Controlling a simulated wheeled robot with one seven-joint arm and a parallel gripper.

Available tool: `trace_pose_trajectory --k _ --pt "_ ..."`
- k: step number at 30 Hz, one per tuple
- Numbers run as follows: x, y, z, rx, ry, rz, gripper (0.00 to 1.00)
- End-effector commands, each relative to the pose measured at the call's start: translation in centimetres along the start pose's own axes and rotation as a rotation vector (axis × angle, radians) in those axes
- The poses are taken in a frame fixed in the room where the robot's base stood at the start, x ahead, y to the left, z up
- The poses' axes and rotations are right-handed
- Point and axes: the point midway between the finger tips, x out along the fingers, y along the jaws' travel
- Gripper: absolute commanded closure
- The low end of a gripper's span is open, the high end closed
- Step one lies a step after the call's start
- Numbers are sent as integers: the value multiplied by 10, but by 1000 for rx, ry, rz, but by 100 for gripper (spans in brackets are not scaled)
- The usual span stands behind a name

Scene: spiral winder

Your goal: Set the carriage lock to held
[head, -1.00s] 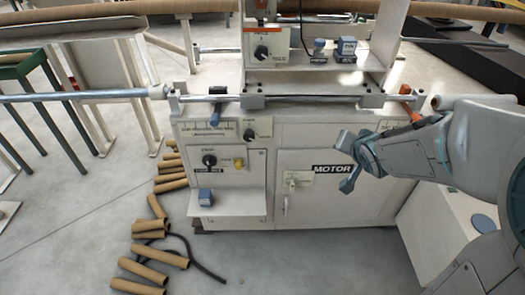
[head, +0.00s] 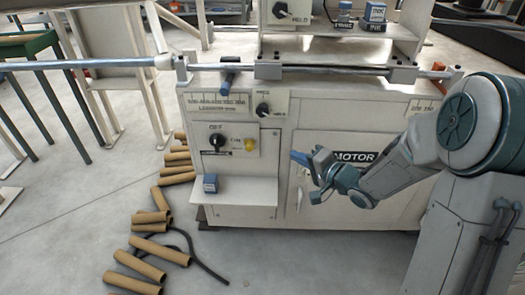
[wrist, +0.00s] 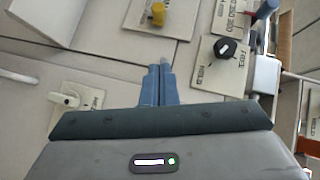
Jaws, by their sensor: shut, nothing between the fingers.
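A black knob (head: 263,109) on a small white plate, with HELD lettered at its lower right, sits on the front panel beside the length scale. In the wrist view the black knob (wrist: 225,48) is at the upper right, its plate lettered FREE and HELD. I cannot tell which word it points to. Another black knob (head: 281,10) on the upper carriage also has lettering like HELD. My gripper (head: 297,157) is in front of the cabinet, below and right of the panel knob, apart from it. Its blue fingers (wrist: 160,72) are together and empty.
An OFF knob (head: 216,141) and yellow button (head: 250,145) share a lower panel. A blue block (head: 210,183) stands on the protruding shelf (head: 235,192). The MOTOR door has a white handle (head: 299,198). Cardboard tubes (head: 161,249) and a dark hose lie on the floor at left.

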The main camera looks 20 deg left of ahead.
Motion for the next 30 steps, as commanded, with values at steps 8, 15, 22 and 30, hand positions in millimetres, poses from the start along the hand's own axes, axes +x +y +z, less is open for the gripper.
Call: trace_pose_trajectory --k 8,15,22,30 --pt "22 3 1 -3 -2 -1 100" --pt "73 4 2 -4 -2 -1 100" --pt "112 4 12 -3 -2 0 100" --pt "127 1 27 -2 1 1 100"
